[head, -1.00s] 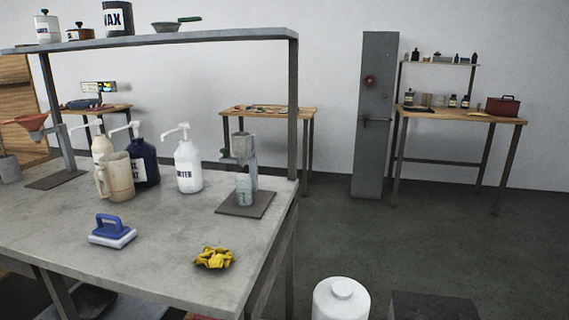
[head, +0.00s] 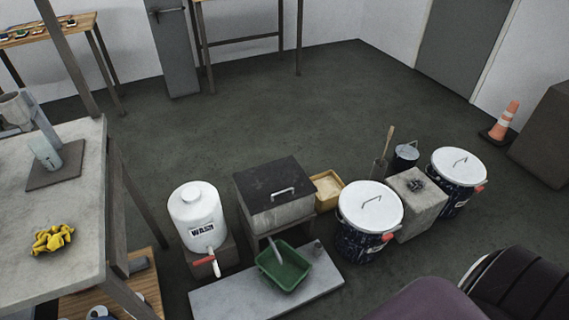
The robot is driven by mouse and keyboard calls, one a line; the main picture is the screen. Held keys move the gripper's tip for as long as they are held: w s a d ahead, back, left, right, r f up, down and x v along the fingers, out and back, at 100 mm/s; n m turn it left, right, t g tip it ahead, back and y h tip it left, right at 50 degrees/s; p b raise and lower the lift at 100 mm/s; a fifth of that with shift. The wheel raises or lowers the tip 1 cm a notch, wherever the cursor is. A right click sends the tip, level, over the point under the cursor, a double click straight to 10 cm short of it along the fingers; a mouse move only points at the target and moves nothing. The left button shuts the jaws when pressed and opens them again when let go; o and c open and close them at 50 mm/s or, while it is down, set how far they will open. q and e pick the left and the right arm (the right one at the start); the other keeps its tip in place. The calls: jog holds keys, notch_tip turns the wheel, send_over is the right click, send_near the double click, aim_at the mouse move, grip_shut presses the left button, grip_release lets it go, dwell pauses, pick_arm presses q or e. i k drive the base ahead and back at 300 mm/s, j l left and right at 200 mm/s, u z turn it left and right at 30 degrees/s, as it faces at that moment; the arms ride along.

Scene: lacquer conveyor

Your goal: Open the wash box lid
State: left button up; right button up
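The box carries no label that I can read. The white container has a round cap and a red-handled tap. Neither of my grippers shows in the head view.
A green tray (head: 283,268) sits on a slab (head: 220,302) before the box. Right of it are a yellow tub (head: 327,190), white-lidded drums (head: 371,208) and a concrete block (head: 417,205). A workbench (head: 75,215) stands left. The floor behind is clear.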

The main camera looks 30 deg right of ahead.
aim_at(266, 187)
jog(key=z, duration=0.9)
